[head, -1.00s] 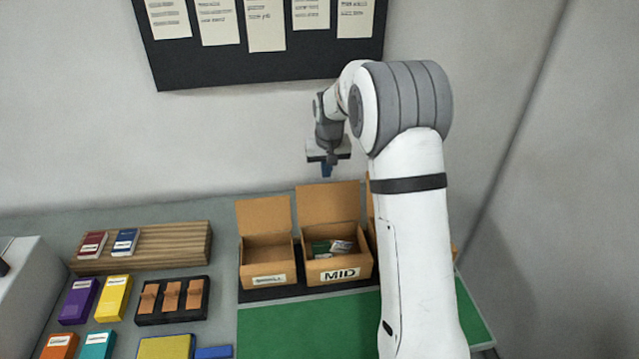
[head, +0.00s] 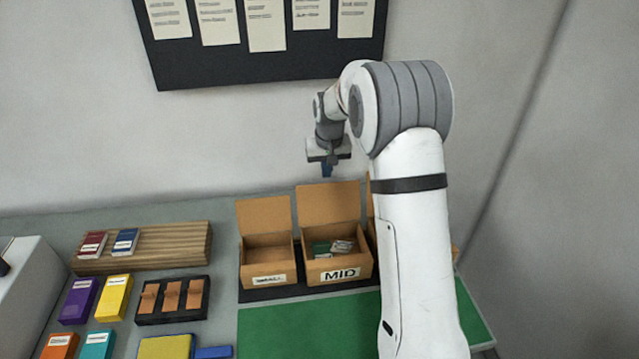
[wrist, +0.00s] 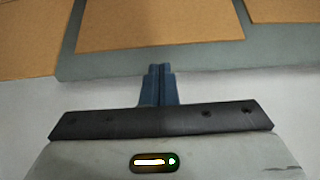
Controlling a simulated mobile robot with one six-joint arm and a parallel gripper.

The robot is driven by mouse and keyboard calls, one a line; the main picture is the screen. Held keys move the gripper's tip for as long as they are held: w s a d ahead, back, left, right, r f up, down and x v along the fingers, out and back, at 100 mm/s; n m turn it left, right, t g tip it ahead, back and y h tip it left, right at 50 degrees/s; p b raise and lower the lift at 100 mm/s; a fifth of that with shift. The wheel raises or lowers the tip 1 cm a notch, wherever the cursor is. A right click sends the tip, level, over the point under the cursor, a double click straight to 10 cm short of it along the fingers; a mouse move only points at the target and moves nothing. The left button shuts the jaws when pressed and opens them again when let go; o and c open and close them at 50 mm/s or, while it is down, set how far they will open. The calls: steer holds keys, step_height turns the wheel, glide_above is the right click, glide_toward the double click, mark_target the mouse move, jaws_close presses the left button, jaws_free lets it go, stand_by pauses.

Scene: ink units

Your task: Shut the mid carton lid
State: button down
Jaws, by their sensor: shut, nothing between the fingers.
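The MID carton (head: 338,270) stands on the table with its lid (head: 328,204) open, raised upright at the back. Several small items, green and whitish, lie inside it. My gripper (head: 327,170) is above and a little behind the raised lid, apart from it, pointing down. Its blue fingers are together and empty. In the wrist view the closed fingers (wrist: 158,82) point at the gap behind a brown lid panel (wrist: 160,25), probably the mid one.
A smaller carton (head: 268,262) with an open lid stands left of the mid one. A third carton to the right is mostly hidden by my arm. A green mat (head: 300,325) lies in front. A wooden rack (head: 175,245) and several coloured boxes stand at left.

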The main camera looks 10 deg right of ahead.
steer(key=shift+f, duration=0.1)
step_height(320, 180, down, 3)
steer(key=shift+f+b, duration=0.15)
steer(key=shift+b, duration=1.1)
steer(key=shift+s, duration=0.1)
steer(key=shift+s+b, duration=1.7)
steer(key=shift+s, duration=2.05)
steer(key=shift+w, duration=0.1)
steer(key=p, duration=0.5)
glide_toward(331, 197)
steer(key=shift+s+a+r, duration=0.3)
steer(key=shift+s, duration=0.05)
